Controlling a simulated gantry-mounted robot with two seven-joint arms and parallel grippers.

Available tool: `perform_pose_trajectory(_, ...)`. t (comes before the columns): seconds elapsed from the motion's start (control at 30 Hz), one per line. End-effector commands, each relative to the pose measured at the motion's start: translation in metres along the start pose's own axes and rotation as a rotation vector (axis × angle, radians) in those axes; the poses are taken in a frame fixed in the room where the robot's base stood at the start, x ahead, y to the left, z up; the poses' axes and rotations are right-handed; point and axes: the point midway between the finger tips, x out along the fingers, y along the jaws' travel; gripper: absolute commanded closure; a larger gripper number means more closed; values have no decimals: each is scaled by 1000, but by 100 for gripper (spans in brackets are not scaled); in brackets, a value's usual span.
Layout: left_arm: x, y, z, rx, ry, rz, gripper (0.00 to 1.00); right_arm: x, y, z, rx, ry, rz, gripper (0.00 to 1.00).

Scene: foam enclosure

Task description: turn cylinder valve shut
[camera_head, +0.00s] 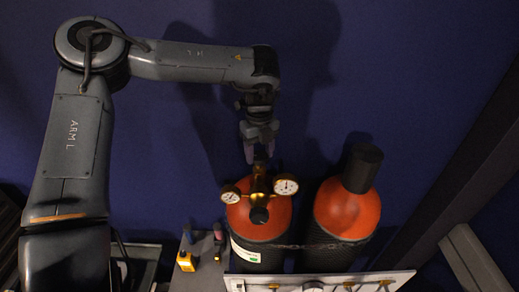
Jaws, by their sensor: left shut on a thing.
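The left gas cylinder (262,222) has an orange shoulder and a dark body. A brass regulator (259,186) with two round gauges (286,186) sits on top of it, with a dark knob (259,215) at its front. My left gripper (260,150) reaches down from above behind the regulator. Its fingers are shut on the cylinder valve (260,166), at the back of the brass fitting. The fingers and shadow hide most of the valve, so how far it is turned cannot be seen. My right gripper is not in view.
A second orange-shouldered cylinder (345,212) with a black cap (361,168) stands close on the right. A chain (310,246) crosses both cylinders. A pale panel (318,279) with brass fittings lies in front. A small yellow object (186,262) stands on a grey surface at left.

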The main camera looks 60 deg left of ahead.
Motion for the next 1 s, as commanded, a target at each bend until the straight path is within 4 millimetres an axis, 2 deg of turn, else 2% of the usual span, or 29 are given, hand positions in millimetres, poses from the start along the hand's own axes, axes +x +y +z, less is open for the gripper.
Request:
perform_pose_trajectory(0.3, -3, 0, 0, 298, 0, 1, 74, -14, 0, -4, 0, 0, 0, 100)
perform_pose_trajectory(1.0, -3, 0, -1, 964, 1, 1, 74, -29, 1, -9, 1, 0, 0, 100)
